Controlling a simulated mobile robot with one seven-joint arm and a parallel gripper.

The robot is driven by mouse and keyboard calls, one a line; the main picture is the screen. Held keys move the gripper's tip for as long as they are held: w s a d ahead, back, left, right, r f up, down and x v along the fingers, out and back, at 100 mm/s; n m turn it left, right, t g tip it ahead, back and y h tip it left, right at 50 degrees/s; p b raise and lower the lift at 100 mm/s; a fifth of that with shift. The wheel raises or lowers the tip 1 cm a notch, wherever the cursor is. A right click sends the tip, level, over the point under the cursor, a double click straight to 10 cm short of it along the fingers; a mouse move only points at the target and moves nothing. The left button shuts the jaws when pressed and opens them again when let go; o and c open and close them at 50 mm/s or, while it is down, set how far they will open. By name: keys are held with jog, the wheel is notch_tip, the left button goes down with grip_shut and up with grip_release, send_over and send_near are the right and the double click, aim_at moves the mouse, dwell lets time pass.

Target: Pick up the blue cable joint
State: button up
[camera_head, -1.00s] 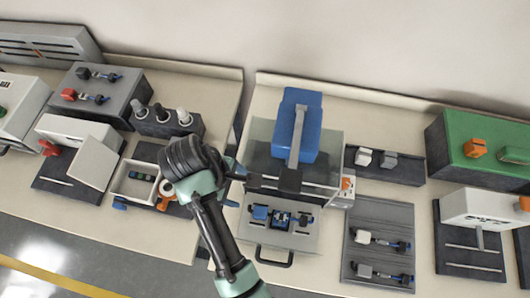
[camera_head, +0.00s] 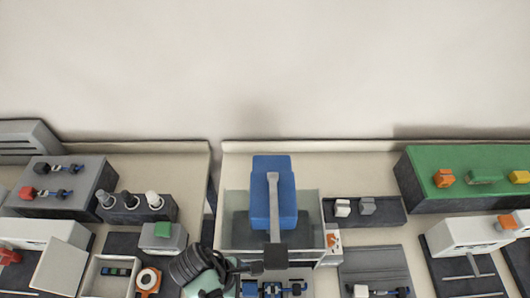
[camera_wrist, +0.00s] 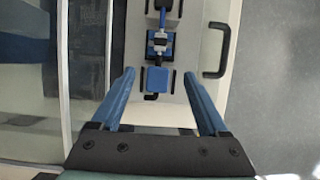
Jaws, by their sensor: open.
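A small blue block (camera_wrist: 157,79), which looks like the blue cable joint, sits on a pale plate with a dark handle in the wrist view. A blue and silver clamp-like part (camera_wrist: 159,43) is in line with it, just beyond. My gripper (camera_wrist: 158,74) is open, with its two blue fingers on either side of the block in the picture and nothing held. I cannot tell the height gap. In the head view, several blue parts (camera_head: 271,288) show at the bottom edge, beside my dark wrist, partly cut off.
A press-like machine with a blue head (camera_head: 272,190) stands just behind the plate. A dark block with two small connectors (camera_head: 378,212) and a grey ribbed board (camera_head: 375,265) lie to its right. An open white box (camera_head: 108,275) stands to the left.

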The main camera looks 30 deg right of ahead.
aim_at(257, 289)
jog(key=shift+x, duration=1.95)
jog(key=shift+w, duration=0.1)
jog(key=shift+c, duration=0.3)
grip_shut()
